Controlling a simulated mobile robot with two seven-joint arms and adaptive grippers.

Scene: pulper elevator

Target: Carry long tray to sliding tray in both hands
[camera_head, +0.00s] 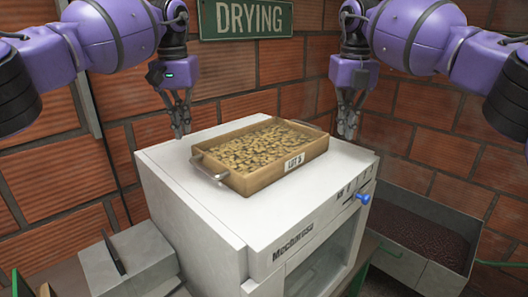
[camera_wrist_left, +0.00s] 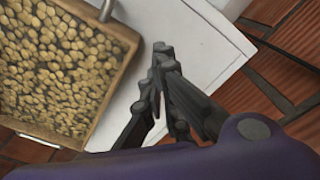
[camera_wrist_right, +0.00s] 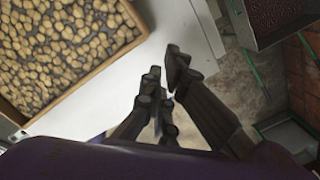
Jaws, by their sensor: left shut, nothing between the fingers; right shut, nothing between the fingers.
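The long tray (camera_head: 264,179) is a shallow tan tray full of pale beans, with a "LOT 5" label and metal handles at its ends. It rests flat on the white machine's top. It also shows in the left wrist view (camera_wrist_left: 118,85) and the right wrist view (camera_wrist_right: 85,82). My left gripper (camera_head: 181,130) is shut and empty, left of the tray and apart from it. My right gripper (camera_head: 347,134) is shut and empty, right of the tray's far end and apart from it. I cannot pick out the sliding tray for certain.
The white machine (camera_head: 205,225) has a blue knob (camera_head: 363,198) at its front right edge. A metal bin (camera_head: 408,262) of dark beans stands low at the right. A grey box (camera_head: 130,262) stands at the lower left. Brick walls with a "DRYING" sign (camera_head: 245,18) close off the back.

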